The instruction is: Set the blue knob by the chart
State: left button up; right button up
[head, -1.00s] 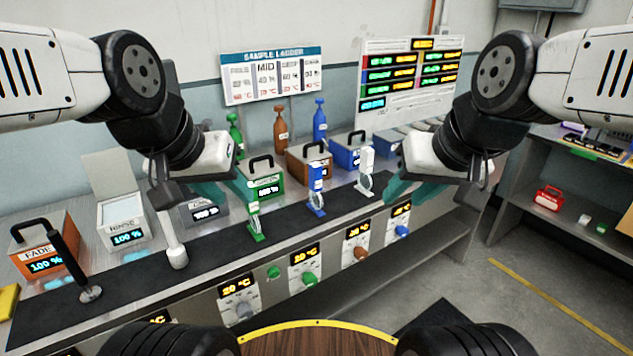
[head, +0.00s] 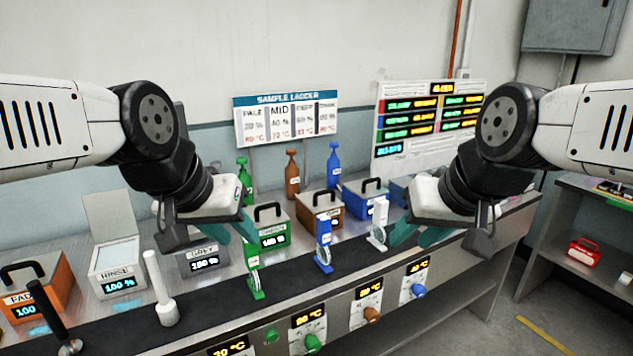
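The blue knob (head: 418,290) sits on the bench's front panel at the right, below a lit orange display (head: 417,267) too small to read surely. My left gripper (head: 250,232) shows teal fingers above the bench near the green module. My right gripper (head: 400,236) shows teal fingers beside the white upright stand. Both are well above the knob and apart from it. Their finger gaps are not clear.
A green knob (head: 313,342) and a brown knob (head: 372,314) sit left of the blue one. Green (head: 254,270), blue (head: 323,245) and white (head: 378,225) stands rise from the black mat (head: 290,281). A lit status board (head: 430,120) hangs at right.

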aim_at(418, 290)
jog(key=k+j, duration=0.3)
jog(key=k, duration=0.15)
jog(key=k+j, duration=0.3)
jog(key=k, duration=0.2)
jog(key=k+j, duration=0.3)
jog(key=k, duration=0.15)
jog(key=k+j, duration=0.3)
jog(key=k, duration=0.15)
jog(key=k+z, duration=0.1)
jog(key=z, duration=0.7)
jog(key=i+j, duration=0.15)
jog(key=i, duration=0.3)
jog(key=i+j, duration=0.15)
jog(key=i, duration=0.3)
jog(key=i+j, duration=0.15)
jog(key=i, duration=0.3)
jog(key=i+j, duration=0.15)
jog(key=i, duration=0.3)
jog(key=i+j, duration=0.15)
jog(key=i, duration=0.35)
jog(key=z, duration=0.05)
